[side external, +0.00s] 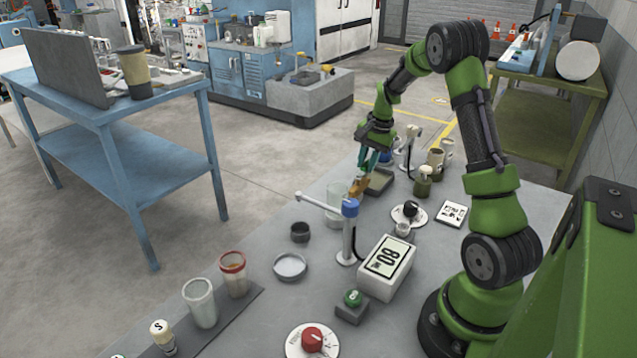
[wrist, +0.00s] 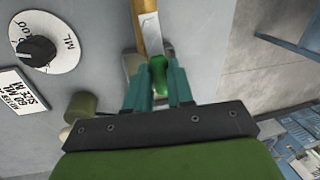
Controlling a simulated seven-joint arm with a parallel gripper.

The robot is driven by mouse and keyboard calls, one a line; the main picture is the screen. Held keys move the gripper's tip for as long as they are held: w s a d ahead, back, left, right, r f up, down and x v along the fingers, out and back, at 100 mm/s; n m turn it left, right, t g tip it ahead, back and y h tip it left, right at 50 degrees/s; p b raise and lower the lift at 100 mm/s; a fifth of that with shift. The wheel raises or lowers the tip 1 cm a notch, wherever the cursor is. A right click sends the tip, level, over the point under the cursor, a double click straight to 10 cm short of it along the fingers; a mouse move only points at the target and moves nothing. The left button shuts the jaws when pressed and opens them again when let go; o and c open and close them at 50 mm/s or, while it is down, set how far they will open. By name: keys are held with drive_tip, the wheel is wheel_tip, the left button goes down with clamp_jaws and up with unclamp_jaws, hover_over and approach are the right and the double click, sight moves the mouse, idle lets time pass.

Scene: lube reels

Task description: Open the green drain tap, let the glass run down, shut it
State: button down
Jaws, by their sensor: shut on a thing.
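My gripper (wrist: 158,78) is shut on the green drain tap (wrist: 157,68), whose green part shows between the two teal fingers in the wrist view. A brass-coloured piece (wrist: 150,32) extends beyond it. In the side view my gripper (side external: 370,163) is low over the table beside a brass-coloured fitting (side external: 357,187). A clear glass (side external: 335,195) stands upright just left of that fitting, partly behind the blue-topped post. The green tap is mostly hidden by the fingers in the side view. I cannot tell the liquid level or whether the tap is open.
A white box marked 80 (side external: 386,267), a black-knob dial (side external: 410,212) and a dark square tray (side external: 379,182) are nearby. Cups (side external: 200,303) stand front left.

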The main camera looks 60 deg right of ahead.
drive_tip(key=shift+s+m, duration=0.35)
drive_tip(key=shift+m, duration=0.35)
drive_tip(key=c, duration=1)
unclamp_jaws()
drive_tip(key=shift+r, duration=0.1)
drive_tip(key=s+r, duration=0.3)
drive_tip(key=r, duration=1.3)
drive_tip(key=shift+s+r, duration=0.15)
drive_tip(key=shift+r, duration=0.1)
